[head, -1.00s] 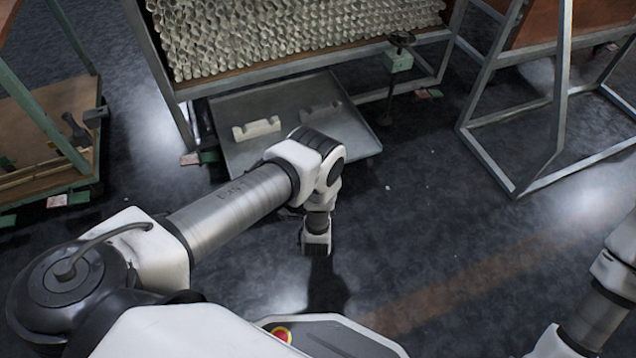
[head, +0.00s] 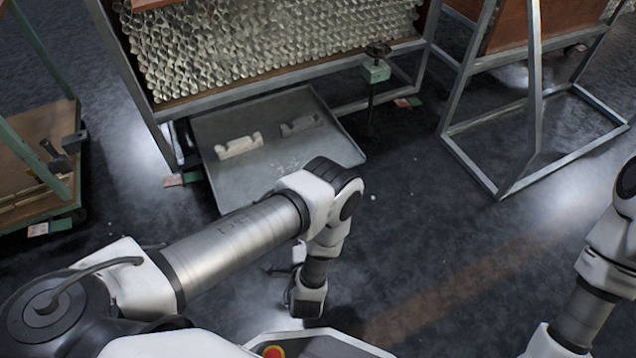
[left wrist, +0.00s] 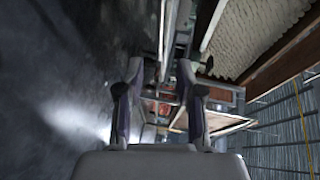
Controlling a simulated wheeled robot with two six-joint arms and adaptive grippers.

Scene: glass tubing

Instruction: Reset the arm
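My left arm (head: 240,240) comes in from the left in the head view and bends down at its elbow. Its wrist end (head: 306,298) hangs over the dark floor, and the fingers are not clear there. In the left wrist view my left gripper (left wrist: 160,78) shows two fingers spread apart with nothing between them. Part of my right arm (head: 590,300) stands at the right edge of the head view. Its gripper is out of frame.
A metal rack (head: 160,115) full of glass tubes stands ahead. Below it a grey tray (head: 250,180) holds two pale notched blocks (head: 238,147). A cart (head: 40,150) is at left, a metal frame (head: 535,110) at right. Dark floor is open between.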

